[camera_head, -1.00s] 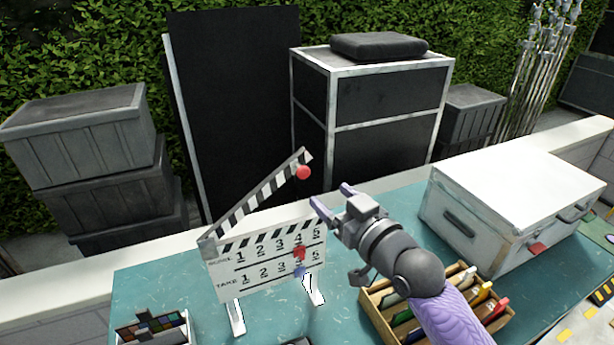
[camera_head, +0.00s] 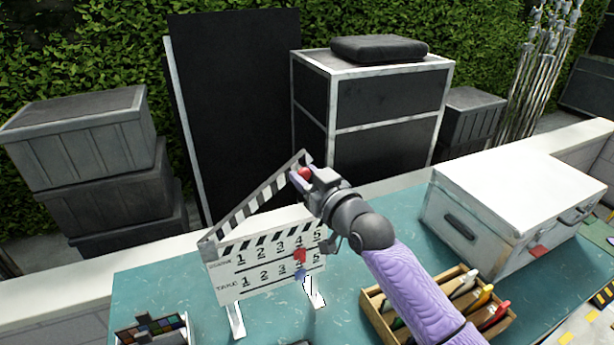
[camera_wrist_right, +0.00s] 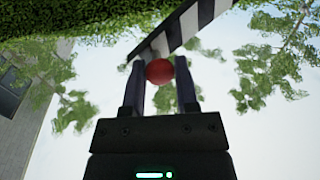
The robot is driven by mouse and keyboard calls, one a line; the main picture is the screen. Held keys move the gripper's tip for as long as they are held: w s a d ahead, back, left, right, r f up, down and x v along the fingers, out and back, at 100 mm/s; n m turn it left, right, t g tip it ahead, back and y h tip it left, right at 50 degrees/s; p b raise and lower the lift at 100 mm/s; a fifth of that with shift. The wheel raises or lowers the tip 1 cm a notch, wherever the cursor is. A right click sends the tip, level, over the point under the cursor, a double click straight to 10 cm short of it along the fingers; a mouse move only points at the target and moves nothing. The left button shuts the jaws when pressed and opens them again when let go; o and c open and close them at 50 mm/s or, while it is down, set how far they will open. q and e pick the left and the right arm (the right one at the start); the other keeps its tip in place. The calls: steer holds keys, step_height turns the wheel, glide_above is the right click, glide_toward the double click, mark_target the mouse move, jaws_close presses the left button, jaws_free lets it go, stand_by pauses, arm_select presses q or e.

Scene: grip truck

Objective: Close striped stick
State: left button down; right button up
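The clapperboard (camera_head: 262,268) stands upright on white feet on the teal table. Its striped stick (camera_head: 250,208) is raised at an angle, hinged at the board's left end. A red ball (camera_head: 304,174) sits near the stick's free right end. My right gripper (camera_head: 308,180) is at this ball. In the right wrist view, the red ball (camera_wrist_right: 159,71) lies between the tips of my two open fingers (camera_wrist_right: 160,80), with the striped stick (camera_wrist_right: 183,30) just beyond. Whether the fingers touch the ball is hard to tell. My left gripper is not in view.
A white case (camera_head: 510,200) stands on the table at right. A wooden box (camera_head: 372,306) with coloured items is partly behind my right arm. A colour-chart box (camera_head: 150,330) is at front left. Dark crates and panels stand behind the low wall.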

jaws_close()
steer(key=shift+f, duration=0.1)
stand_by(0.9)
